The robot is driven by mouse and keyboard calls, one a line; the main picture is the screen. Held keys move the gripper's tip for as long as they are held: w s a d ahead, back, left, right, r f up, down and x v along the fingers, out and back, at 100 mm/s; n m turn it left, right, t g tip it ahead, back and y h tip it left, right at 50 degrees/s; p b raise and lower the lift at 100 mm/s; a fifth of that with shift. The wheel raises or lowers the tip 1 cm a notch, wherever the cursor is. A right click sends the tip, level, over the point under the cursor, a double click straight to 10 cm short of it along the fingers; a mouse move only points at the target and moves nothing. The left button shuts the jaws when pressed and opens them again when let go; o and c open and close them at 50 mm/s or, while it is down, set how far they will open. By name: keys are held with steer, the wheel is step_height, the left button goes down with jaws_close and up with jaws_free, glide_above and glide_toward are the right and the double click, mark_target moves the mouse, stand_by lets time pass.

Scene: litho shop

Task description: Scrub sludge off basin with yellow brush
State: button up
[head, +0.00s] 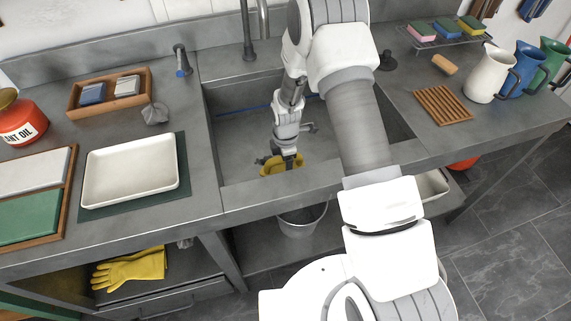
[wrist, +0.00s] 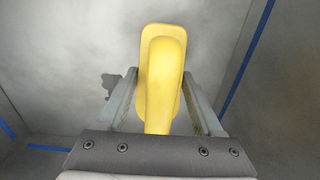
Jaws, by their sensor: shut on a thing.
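The basin (head: 235,130) is a grey sink set into the grey counter, with a blue line along its inner walls. My gripper (head: 289,158) reaches down into it near the front wall. It is shut on the yellow brush (head: 280,168), which also fills the middle of the wrist view (wrist: 163,75) between the two fingers (wrist: 160,105). The brush's bristles are hidden under its body. A dark sludge patch (wrist: 111,83) shows on the basin surface just left of the brush in the wrist view. Whether the bristles touch the basin cannot be told.
A white tray (head: 130,172) on a dark mat and a wooden box (head: 106,105) stand left of the basin. A wooden rack (head: 443,105), a white jug (head: 488,75) and a blue jug (head: 524,72) stand right. A faucet (head: 248,30) rises behind. A bucket (head: 301,222) sits below.

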steer(key=shift+f+b, duration=0.6)
steer(key=shift+f, duration=0.2)
